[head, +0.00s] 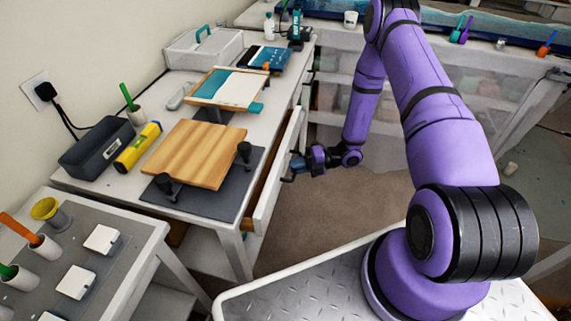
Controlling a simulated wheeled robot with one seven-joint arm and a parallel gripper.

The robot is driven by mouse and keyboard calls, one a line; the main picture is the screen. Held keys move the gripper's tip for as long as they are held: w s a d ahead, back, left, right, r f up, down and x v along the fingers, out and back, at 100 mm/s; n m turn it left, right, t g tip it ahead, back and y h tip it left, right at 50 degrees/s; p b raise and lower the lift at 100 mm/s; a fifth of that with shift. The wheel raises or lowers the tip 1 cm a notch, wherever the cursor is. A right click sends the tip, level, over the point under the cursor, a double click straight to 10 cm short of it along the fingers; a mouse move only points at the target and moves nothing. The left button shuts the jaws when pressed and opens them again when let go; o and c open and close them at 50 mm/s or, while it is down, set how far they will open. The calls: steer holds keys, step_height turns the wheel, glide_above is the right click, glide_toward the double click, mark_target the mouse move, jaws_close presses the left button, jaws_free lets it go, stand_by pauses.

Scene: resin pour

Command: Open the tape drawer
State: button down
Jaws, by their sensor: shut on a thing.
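The tape drawer (280,178) is a long white drawer under the right side of the white workbench. It stands partly pulled out, and a narrow strip of its brown inside (262,188) shows between its front and the bench edge. My gripper (291,170) is at the outer face of the drawer front, near its middle, and is shut on the drawer's handle. The handle is small and mostly hidden by the dark fingers. What lies in the drawer cannot be made out.
The workbench (150,198) holds a wooden board (195,153) on a dark mat, a grey bin (97,146) and a yellow tool (138,147). A grey-topped table (125,222) stands at lower left. Carpeted floor (320,212) is clear right of the drawer.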

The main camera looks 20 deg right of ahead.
steer(key=s+d, duration=1.2)
steer(key=d, duration=0.4)
steer(key=shift+d, duration=0.4)
steer(key=shift+s, duration=0.1)
steer(key=c, duration=1.2)
jaws_free()
steer(key=v, duration=1)
steer(key=shift+d, duration=0.4)
steer(key=shift+s, duration=0.1)
steer(key=shift+r, duration=0.1)
